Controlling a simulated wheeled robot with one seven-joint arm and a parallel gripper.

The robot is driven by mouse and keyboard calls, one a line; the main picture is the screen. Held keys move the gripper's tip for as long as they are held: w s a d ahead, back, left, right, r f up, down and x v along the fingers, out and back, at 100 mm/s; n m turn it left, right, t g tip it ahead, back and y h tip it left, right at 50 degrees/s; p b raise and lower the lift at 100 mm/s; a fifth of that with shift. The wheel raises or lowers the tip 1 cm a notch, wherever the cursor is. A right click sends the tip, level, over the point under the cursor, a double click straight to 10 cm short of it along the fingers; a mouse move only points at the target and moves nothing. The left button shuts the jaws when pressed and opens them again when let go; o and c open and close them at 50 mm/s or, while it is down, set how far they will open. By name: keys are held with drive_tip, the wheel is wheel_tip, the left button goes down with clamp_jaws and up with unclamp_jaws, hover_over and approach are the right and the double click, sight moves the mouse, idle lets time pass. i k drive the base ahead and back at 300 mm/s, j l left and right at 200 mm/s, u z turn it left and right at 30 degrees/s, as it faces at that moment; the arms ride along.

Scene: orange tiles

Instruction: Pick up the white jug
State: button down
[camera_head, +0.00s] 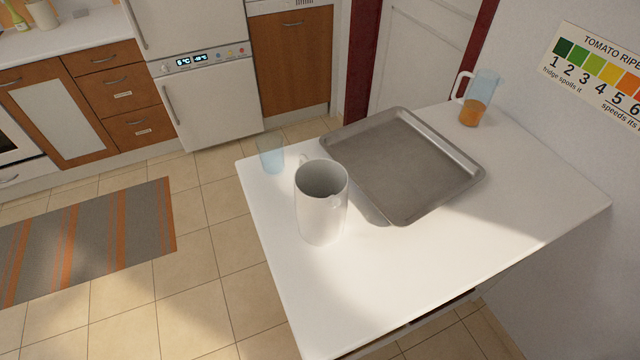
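The white jug (322,208) stands upright on the white table (420,265), near the table's left edge. Its open top faces up and its inside looks grey and empty. A small part of what looks like its handle shows at the upper left of the rim, mostly hidden behind the jug. A small spout-like bulge shows on the right side near the rim. My gripper is not in view.
A grey metal tray (405,170) lies just right of and behind the jug. A clear bluish glass (271,153) stands behind it at the left edge. A clear jug with orange liquid (474,108) stands at the far right corner by the wall. The table's front is clear.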

sight(321, 185)
drive_tip(key=i+j+u, duration=0.1)
drive_tip(key=j, duration=0.25)
drive_tip(key=i+j+u, duration=0.1)
drive_tip(key=j, duration=0.3)
drive_tip(key=i+j+u, duration=0.1)
drive_tip(key=j, duration=0.25)
drive_tip(key=i+j+u, duration=0.1)
drive_tip(key=j, duration=0.25)
drive_tip(key=i+j+u, duration=0.15)
drive_tip(key=i+j, duration=0.1)
drive_tip(key=j, duration=0.05)
